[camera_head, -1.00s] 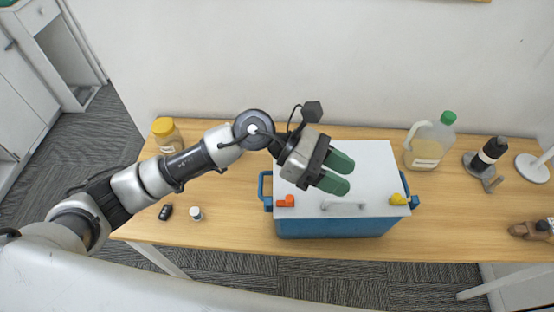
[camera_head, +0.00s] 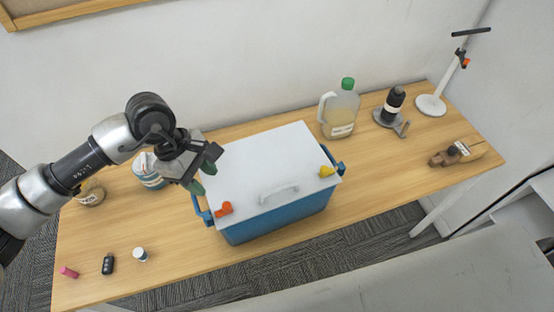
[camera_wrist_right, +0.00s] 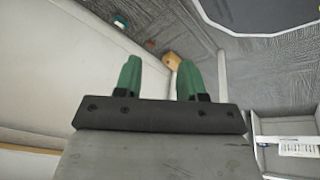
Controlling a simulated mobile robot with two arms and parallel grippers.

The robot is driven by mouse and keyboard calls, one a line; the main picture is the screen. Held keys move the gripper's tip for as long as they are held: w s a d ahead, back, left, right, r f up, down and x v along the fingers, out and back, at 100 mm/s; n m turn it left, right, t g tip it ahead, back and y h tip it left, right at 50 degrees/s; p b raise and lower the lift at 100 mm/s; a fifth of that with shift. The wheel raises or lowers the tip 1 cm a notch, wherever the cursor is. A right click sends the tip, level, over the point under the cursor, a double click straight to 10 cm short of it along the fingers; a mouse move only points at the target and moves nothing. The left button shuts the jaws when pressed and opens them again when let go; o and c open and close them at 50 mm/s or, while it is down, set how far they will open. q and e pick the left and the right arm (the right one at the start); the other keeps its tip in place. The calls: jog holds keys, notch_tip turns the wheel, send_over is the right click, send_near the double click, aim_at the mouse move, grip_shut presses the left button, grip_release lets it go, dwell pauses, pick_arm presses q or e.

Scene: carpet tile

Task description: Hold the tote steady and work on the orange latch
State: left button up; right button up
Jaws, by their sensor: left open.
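The tote (camera_head: 285,219) is a blue box with a white lid (camera_head: 250,160) and a grey lid handle (camera_head: 278,193); it stands on the wooden table. The orange latch (camera_head: 224,209) is at the lid's near left corner, and a yellow latch (camera_head: 327,171) is at the near right. My left gripper (camera_head: 202,178) is open, with its green fingers pointing down at the lid's left edge, behind the orange latch; I cannot tell whether they touch the tote. My right gripper (camera_wrist_right: 158,78) shows only in its wrist view, open and empty, away from the tote.
Jars (camera_head: 150,172) stand left of the tote. A pink item (camera_head: 69,272), a black item (camera_head: 108,264) and a small white bottle (camera_head: 140,254) lie at the front left. A green-capped jug (camera_head: 340,112) and a white stand (camera_head: 431,104) are at the back right.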

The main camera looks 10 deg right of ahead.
jog(key=w+a+r+n+t+y, duration=0.1)
jog(key=w+a+r+n+y, duration=0.1)
jog(key=w+a+r+n, duration=0.45)
jog(key=w+a+r+n+t+y, duration=0.1)
jog(key=w+a+r+n+y, duration=0.15)
jog(key=a+r, duration=0.45)
jog(key=a+r+n+y, duration=0.3)
jog(key=a+r+n, duration=0.2)
jog(key=a+r, duration=0.55)
notch_tip(320, 180, up, 25)
jog(key=m+g+h, duration=0.3)
jog(key=g+h, duration=0.2)
jog(key=h, duration=0.4)
send_over(280, 188)
jog(key=shift+r, duration=0.2)
notch_tip(280, 188, down, 10)
jog(key=shift+f, duration=0.25)
